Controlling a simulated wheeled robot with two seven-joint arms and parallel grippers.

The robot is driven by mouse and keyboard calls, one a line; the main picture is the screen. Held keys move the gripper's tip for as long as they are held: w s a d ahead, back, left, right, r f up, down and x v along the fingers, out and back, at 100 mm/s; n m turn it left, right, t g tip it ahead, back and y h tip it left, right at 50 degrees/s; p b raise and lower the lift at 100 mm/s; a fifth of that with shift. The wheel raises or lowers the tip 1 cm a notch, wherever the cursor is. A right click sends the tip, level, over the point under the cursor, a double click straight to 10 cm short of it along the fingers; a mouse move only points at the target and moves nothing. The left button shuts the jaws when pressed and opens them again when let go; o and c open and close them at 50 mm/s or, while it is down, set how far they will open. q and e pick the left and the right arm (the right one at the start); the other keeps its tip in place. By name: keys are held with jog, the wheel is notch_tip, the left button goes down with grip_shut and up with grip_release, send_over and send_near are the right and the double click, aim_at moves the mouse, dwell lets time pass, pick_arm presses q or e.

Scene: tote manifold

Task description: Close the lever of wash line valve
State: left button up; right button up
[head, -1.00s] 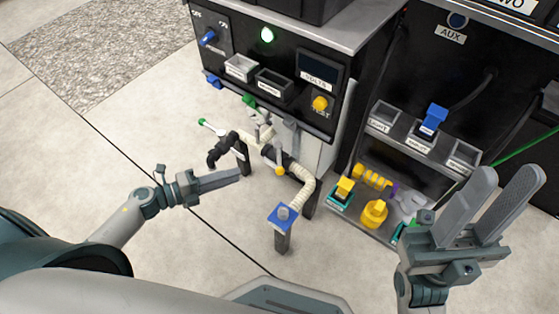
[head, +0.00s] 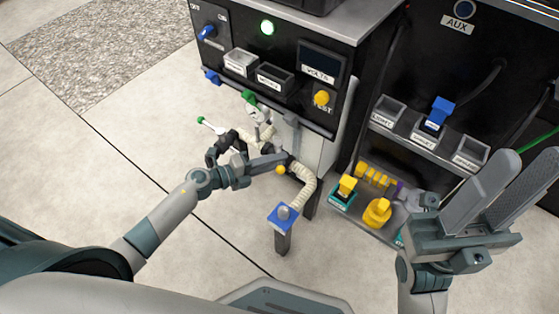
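The pipe manifold (head: 304,188) stands in front of the black panel, with cream and black pipe sections. One lever with a green tip (head: 201,120) sticks out to its left. A second green handle (head: 249,97) is at the back, and a yellow knob (head: 281,170) sits at the front. No readable label shows which is the wash line valve lever. My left gripper (head: 284,159) is over the manifold's middle, seen edge-on, and covers part of the pipes. Contact and finger gap cannot be told. My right gripper (head: 532,164) is open and empty at the right.
The black panel (head: 222,46) has a green light, small bins and a yellow button (head: 321,97). A shelf at right holds yellow fittings (head: 377,212). The floor at left is clear.

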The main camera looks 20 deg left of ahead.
pick_arm(q)
jog(key=shift+w+d+f, duration=0.1)
jog(key=shift+w+d, duration=0.3)
grip_shut()
